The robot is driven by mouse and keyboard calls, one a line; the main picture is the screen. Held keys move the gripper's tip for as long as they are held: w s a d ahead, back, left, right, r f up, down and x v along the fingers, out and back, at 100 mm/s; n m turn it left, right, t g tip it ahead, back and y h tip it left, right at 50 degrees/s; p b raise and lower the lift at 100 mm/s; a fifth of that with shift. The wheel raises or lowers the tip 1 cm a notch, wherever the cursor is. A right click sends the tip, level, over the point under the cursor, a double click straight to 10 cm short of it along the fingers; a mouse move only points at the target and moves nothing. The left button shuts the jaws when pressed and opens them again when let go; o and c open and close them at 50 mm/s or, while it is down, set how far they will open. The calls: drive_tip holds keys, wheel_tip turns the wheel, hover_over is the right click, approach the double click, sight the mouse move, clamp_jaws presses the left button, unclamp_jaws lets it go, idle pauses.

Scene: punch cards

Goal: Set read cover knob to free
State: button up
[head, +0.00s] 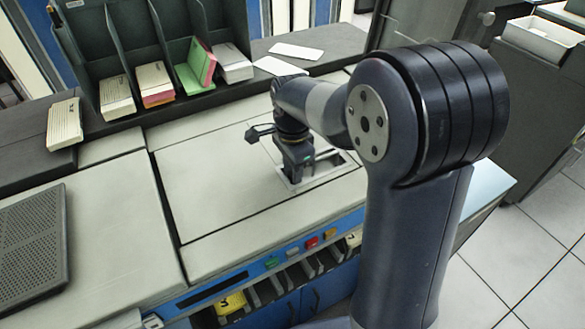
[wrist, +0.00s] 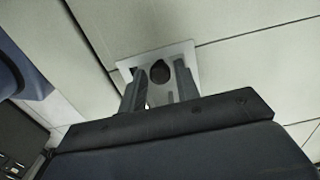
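The read cover knob (wrist: 160,72) looks like a small dark round knob on a pale recessed plate (wrist: 122,66) in the wrist view. My gripper (wrist: 161,76) points down at it, with one finger on either side. The fingers are apart and a thin gap seems to show beside the knob; I cannot tell whether they touch it. In the head view my gripper (head: 297,172) is low over the light-framed recess (head: 335,168) in the machine's top, and hides the knob. The knob's markings cannot be read.
A dark rack (head: 90,60) with several card stacks stands behind the panel. White cards (head: 296,51) lie on the dark ledge. Coloured buttons (head: 312,243) line the front edge above card pockets. A perforated dark plate (head: 30,245) lies at left. The cover around the recess is clear.

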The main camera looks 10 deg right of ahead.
drive_tip(key=shift+c, duration=0.2)
clamp_jaws()
drive_tip(key=shift+w+d+r+p, duration=0.1)
drive_tip(key=shift+w+d+p, duration=0.1)
drive_tip(key=shift+d, duration=0.3)
drive_tip(key=shift+w+d+p, duration=0.2)
drive_tip(key=shift+d, duration=0.25)
drive_tip(key=shift+o, duration=0.2)
unclamp_jaws()
wheel_tip(320, 180, up, 11)
